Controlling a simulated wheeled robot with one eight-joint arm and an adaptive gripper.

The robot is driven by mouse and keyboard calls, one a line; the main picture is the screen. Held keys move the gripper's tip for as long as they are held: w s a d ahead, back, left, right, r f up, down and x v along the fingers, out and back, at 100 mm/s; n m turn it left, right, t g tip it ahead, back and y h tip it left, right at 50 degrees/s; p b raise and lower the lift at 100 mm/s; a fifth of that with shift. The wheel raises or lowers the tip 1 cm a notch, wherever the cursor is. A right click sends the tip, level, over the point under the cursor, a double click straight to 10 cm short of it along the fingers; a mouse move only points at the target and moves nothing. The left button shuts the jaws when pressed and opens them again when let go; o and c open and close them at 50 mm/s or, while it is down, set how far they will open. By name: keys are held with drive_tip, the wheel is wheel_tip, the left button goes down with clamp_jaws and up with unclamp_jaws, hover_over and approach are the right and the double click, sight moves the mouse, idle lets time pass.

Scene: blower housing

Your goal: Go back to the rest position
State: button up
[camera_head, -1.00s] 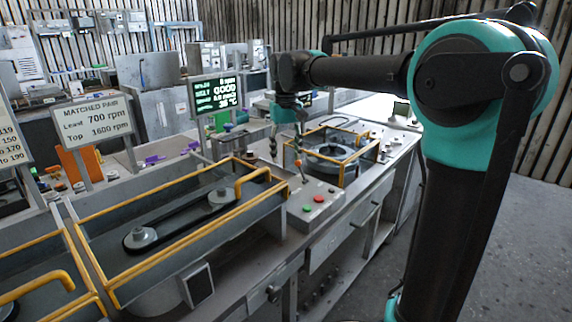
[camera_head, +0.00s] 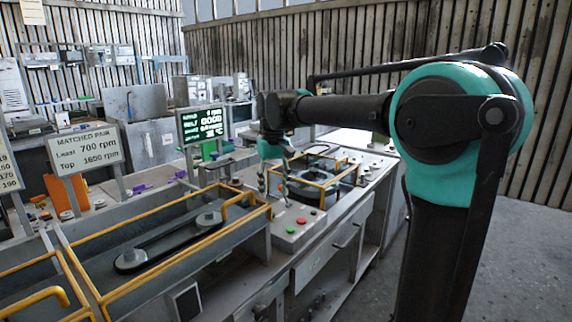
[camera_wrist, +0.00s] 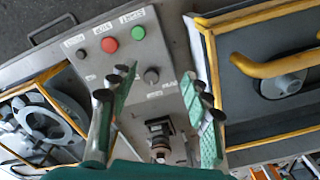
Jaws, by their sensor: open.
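My gripper (camera_head: 274,178) hangs from my dark and teal arm above the bench, near the grey control box (camera_head: 300,224). In the wrist view, my gripper (camera_wrist: 158,84) has its two teal fingers spread, with nothing between them. Below them is the same control box (camera_wrist: 138,62), with a red button (camera_wrist: 109,45), a green button (camera_wrist: 138,33) and dark knobs. A small upright lever or joystick (camera_wrist: 159,138) shows near the palm, in the lower middle of that view.
A yellow-railed tray with a belt on two pulleys (camera_head: 168,243) lies left of the box. A yellow-railed unit (camera_head: 322,172) with a round housing stands behind. A screen (camera_head: 203,124) and a "MATCHED PAIR" sign (camera_head: 86,148) stand along the bench. Floor (camera_head: 535,235) at right is clear.

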drive_tip(key=shift+m+t, duration=0.5)
drive_tip(key=d+f, duration=0.2)
drive_tip(key=s+d+f, duration=0.1)
drive_tip(key=d+f, duration=0.1)
drive_tip(key=s+d+f, duration=0.1)
drive_tip(key=d+f, duration=0.1)
drive_tip(key=d, duration=0.1)
drive_tip(key=shift+f, duration=0.25)
drive_tip(key=s+d+f+m+t, duration=0.3)
drive_tip(key=s+d+f, duration=1.2)
drive_tip(key=s+f, duration=0.2)
wheel_tip(320, 180, down, 3)
drive_tip(key=shift+d+r, duration=0.2)
drive_tip(key=shift+d, duration=0.15)
